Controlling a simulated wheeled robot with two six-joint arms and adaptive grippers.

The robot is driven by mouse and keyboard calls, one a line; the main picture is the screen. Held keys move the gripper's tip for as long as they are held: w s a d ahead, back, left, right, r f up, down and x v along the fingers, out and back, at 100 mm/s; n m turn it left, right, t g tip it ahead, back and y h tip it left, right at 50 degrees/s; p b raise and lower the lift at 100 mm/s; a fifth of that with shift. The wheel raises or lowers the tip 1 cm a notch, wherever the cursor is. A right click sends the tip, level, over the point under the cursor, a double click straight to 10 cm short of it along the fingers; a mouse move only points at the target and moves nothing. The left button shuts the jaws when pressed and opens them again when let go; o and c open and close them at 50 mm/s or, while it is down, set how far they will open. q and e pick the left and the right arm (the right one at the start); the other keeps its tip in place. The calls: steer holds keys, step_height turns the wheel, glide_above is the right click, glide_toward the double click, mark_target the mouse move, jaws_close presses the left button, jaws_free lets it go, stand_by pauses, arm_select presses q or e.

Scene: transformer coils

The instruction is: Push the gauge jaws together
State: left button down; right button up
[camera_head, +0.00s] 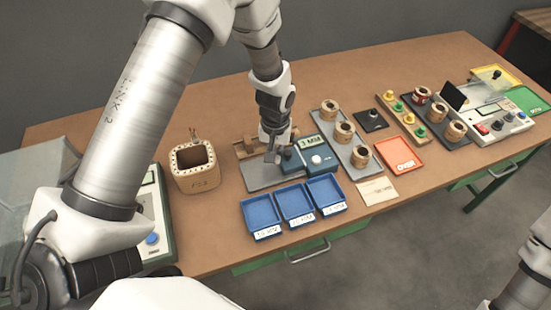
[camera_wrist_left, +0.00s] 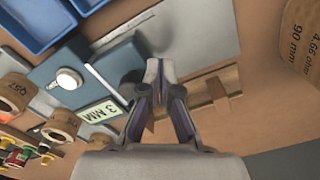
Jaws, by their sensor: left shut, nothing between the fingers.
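The gauge lies on the table as a grey plate (camera_head: 262,178) with a blue box (camera_head: 316,153) whose display reads "3 MM". My right gripper is out of view.
A square wooden coil box (camera_head: 195,185) stands left of the gauge. Three blue trays (camera_head: 262,236) lie in front. A grey rack (camera_head: 328,118) with coils, an orange tray (camera_head: 400,172) and a bench meter (camera_head: 502,125) stand to the right.

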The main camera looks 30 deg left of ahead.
arm_select(q)
steer(key=shift+s+a+r, duration=0.1)
steer(key=shift+s+a, duration=0.05)
steer(key=shift+s, duration=0.05)
step_height(320, 180, up, 7)
steer(key=p, duration=0.6)
